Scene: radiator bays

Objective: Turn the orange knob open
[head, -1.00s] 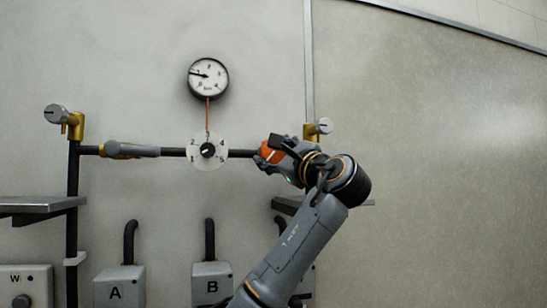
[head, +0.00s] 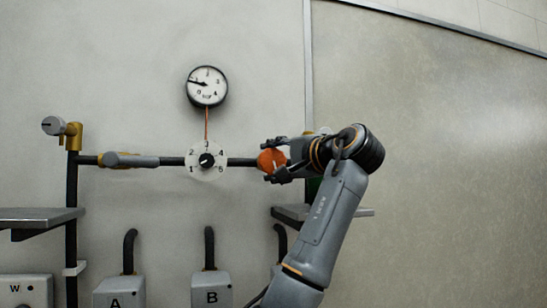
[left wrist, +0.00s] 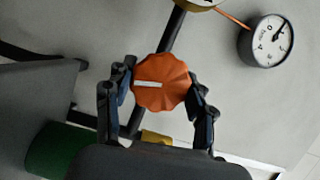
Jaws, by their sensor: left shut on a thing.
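The orange knob (head: 271,160) sits on the dark horizontal pipe, right of a white numbered dial (head: 206,160). My left gripper (head: 276,160) reaches it from the right, with one finger above and one below. In the left wrist view the scalloped knob (left wrist: 161,83) shows a white mark lying nearly level across its left half. The gripper's dark fingers (left wrist: 160,88) stand on either side of the knob, shut on its rim. My right gripper is not in view.
A round gauge (head: 207,86) hangs above the dial, joined by a thin orange line. A grey lever handle (head: 132,161) lies along the pipe at left. A brass valve (head: 73,131) tops the left pipe. Boxes marked A (head: 119,293) and B (head: 211,290) stand below. Shelves jut out at both sides.

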